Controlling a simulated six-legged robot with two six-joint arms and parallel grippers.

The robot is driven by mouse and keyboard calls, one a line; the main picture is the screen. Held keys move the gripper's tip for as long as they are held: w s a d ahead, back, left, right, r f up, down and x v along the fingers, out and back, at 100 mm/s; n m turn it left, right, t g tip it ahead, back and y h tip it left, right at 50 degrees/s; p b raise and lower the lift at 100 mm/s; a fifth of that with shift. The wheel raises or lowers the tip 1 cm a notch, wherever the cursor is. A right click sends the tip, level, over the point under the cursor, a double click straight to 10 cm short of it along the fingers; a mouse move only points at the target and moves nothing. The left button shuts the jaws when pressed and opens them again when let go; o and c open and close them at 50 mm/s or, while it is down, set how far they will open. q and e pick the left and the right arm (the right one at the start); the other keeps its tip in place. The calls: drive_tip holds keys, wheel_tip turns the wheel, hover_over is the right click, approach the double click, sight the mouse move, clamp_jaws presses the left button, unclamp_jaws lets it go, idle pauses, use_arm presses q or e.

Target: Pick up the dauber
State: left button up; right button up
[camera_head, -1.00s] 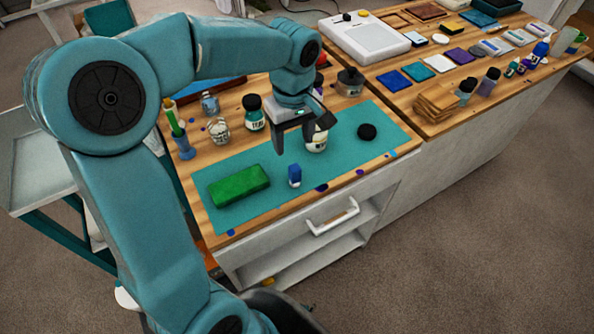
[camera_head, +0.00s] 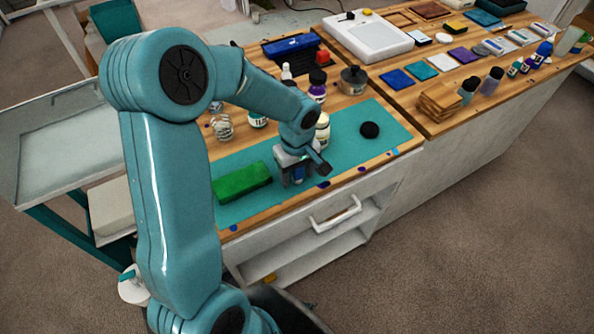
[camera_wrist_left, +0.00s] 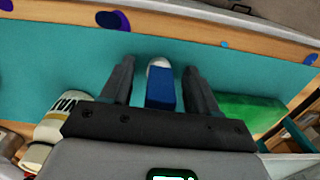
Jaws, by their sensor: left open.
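The dauber (camera_wrist_left: 161,90), a small blue block with a white rounded end, stands on the teal mat (camera_wrist_left: 235,60). In the left wrist view it lies between the two fingers of my left gripper (camera_wrist_left: 158,72), with a gap on each side. In the head view my left gripper (camera_head: 303,178) is low over the front of the mat, open around the dauber, which it partly hides. My right gripper is not in view.
A green block (camera_head: 242,182) lies left of the gripper. A white jar (camera_head: 323,132) stands close behind it, and a black disc (camera_head: 370,130) lies to the right. More bottles stand behind. The mat's right front is clear.

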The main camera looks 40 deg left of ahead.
use_arm(q)
clamp_jaws()
wheel_tip(320, 180, up, 20)
drive_tip(key=shift+p, duration=0.35)
